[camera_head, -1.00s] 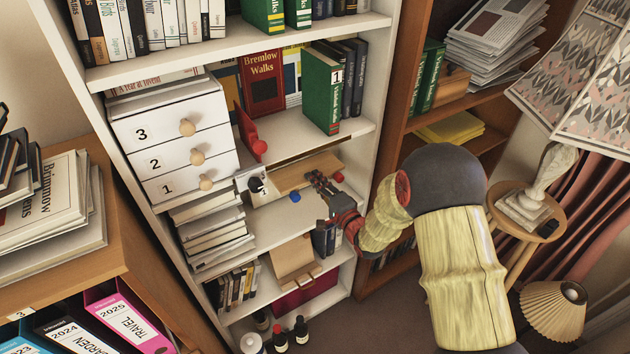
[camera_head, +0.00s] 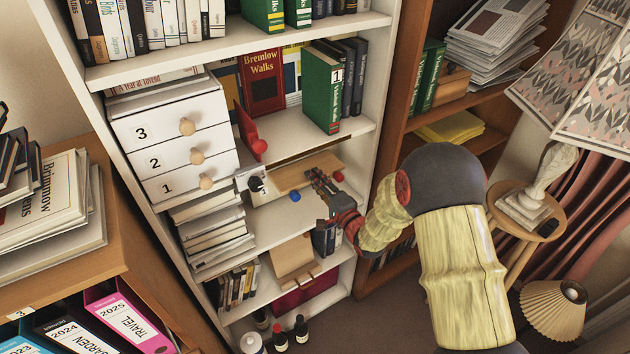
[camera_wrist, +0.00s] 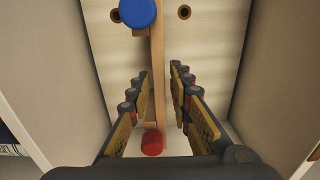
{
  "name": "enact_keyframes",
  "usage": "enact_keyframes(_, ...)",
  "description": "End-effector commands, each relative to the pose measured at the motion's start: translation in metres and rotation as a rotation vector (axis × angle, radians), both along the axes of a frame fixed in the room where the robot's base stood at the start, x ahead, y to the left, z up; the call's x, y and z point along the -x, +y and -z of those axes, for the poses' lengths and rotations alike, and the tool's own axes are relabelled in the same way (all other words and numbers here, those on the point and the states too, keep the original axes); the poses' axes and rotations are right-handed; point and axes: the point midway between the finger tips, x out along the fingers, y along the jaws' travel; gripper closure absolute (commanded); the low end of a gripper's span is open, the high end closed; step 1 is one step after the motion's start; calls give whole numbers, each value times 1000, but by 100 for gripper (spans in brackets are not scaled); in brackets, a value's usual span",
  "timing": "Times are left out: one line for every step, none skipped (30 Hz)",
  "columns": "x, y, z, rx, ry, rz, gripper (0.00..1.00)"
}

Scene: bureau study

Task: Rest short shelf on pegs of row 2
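The short shelf (camera_head: 296,176) is a light wooden board in the white bookcase's middle bay, below the red book. In the wrist view its edge (camera_wrist: 157,50) runs upright between my fingers. A blue peg (camera_head: 295,197) and a red peg (camera_head: 338,177) show near its front edge; the wrist view shows the blue peg (camera_wrist: 137,12) left of the board and the red peg (camera_wrist: 152,142) by its near end. My gripper (camera_head: 318,176) is at the board's front right, its fingers (camera_wrist: 160,72) apart on either side, with a gap on the right. Whether the board bears on the pegs is unclear.
White drawers (camera_head: 173,145) and stacked books (camera_head: 215,228) flank the bay's left. A black peg-like piece (camera_head: 257,184) sits beside them. Dark peg holes (camera_wrist: 184,12) show in the panel. Side walls close in on my gripper. A brown bookcase (camera_head: 392,140) stands right.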

Motion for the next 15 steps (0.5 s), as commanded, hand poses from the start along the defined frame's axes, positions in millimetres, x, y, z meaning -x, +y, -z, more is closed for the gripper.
enact_keyframes(0,0,0,0,0,0,79)
enact_keyframes(0,0,0,0,0,0,79)
enact_keyframes(0,0,0,0,0,0,79)
enact_keyframes(1,-1,0,0,0,0,79)
enact_keyframes(1,-1,0,0,0,0,79)
enact_keyframes(2,-1,0,0,0,0,79)
enact_keyframes(3,-2,0,0,0,0,79)
enact_keyframes(4,-3,0,0,0,0,79)
enact_keyframes(5,-3,0,0,0,0,79)
enact_keyframes(6,-4,0,0,0,0,79)
enact_keyframes(6,-5,-1,0,0,0,79)
enact_keyframes(8,-5,-1,0,0,0,79)
enact_keyframes(9,-6,-1,0,0,0,79)
enact_keyframes(10,-7,-1,0,0,0,79)
enact_keyframes(11,-7,-1,0,0,0,79)
